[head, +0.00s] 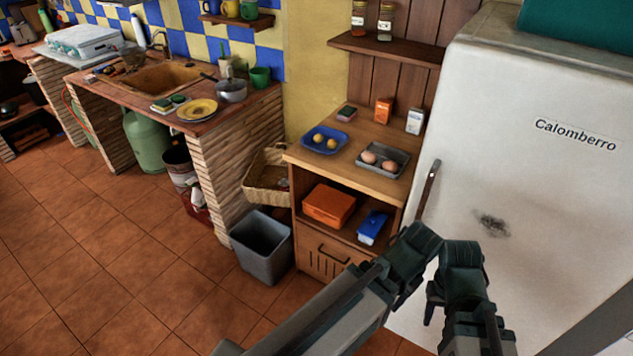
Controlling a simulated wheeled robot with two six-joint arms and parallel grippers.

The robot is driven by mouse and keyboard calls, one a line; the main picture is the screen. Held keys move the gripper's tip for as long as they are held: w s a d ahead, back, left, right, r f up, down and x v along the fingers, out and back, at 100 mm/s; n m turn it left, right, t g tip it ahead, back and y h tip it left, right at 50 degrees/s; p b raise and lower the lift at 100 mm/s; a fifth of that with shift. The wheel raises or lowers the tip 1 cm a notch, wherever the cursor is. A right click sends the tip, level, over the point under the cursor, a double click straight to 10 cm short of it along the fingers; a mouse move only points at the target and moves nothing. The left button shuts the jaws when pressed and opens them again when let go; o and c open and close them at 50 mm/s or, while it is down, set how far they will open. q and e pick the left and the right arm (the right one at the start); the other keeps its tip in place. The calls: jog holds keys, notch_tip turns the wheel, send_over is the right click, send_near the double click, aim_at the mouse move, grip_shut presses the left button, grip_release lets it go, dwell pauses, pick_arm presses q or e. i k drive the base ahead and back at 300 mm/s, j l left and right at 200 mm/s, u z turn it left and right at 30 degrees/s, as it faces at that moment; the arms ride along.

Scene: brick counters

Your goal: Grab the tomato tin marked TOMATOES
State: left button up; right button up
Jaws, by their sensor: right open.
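I cannot make out a tin marked TOMATOES anywhere in the head view. My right gripper (458,285) is at the lower right, in front of the white fridge, open with nothing seen in it. My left gripper (408,262) is just left of it, by the fridge's lower left edge. Its fingers are too unclear to tell whether they are open or shut. Both grippers are apart from the things on the wooden cabinet.
A wooden cabinet (365,164) stands left of the fridge (540,75), with a blue plate (314,146), egg tray (401,157) and boxes. Its shelf holds an orange box (329,204). A grey bin (262,258) stands beside it. Tiled floor is clear at left.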

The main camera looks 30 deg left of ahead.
aim_at(284, 183)
jog(key=j+z, duration=0.3)
jog(key=j, duration=0.8)
jog(key=j+z, duration=0.3)
jog(key=j, duration=1.6)
